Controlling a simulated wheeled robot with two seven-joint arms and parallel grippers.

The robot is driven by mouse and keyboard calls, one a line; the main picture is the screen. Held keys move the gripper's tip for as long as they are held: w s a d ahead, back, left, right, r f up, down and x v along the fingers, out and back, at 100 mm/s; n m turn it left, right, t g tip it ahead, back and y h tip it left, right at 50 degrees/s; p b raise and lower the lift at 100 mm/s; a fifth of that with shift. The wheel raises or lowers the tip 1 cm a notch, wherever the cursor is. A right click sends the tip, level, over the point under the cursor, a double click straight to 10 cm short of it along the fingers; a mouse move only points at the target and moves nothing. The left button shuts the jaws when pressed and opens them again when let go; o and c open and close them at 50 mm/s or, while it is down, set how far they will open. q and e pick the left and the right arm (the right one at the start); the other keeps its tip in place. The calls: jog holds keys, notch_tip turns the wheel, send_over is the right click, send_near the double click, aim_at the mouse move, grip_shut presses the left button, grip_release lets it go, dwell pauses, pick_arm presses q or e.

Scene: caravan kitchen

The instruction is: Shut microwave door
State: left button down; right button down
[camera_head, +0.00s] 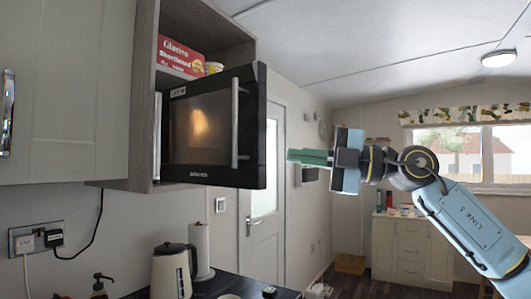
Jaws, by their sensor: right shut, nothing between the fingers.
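The black microwave door (213,128) with a silver vertical handle (235,122) stands ajar and juts out from the wall cabinet. A light strip of the microwave body (157,135) shows at its left; the inside is hidden. My right gripper (292,156) has green fingers, is shut and empty, and points left toward the door's free right edge. A small gap seems to show between the fingertips and the door; the depth between them is hard to judge. My left gripper is not in view.
A red shortbread box (180,57) and a small tub (214,68) sit on the shelf above the microwave. A kettle (172,270) and paper roll (201,247) stand on the counter below. The air around my right gripper looks clear.

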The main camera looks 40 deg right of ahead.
aim_at(266, 141)
jog(key=s+a+r+n+h, duration=0.1)
jog(key=s+a+r, duration=0.2)
jog(key=s, duration=0.2)
jog(key=shift+h, duration=0.3)
jog(key=w+a+p, duration=0.1)
jog(key=w+p, duration=0.2)
jog(key=w+a+p, duration=0.1)
jog(key=w+p, duration=0.2)
jog(key=p, duration=0.1)
jog(key=w+a+p, duration=0.1)
jog(key=w+p, duration=0.1)
jog(key=p, duration=0.1)
jog(key=shift+w+a+f+p, duration=0.1)
jog(key=shift+w+a+p, duration=0.1)
jog(key=shift+w+p, duration=0.15)
jog(key=shift+w+d, duration=0.2)
jog(key=shift+d, duration=0.25)
jog(key=shift+d, duration=0.1)
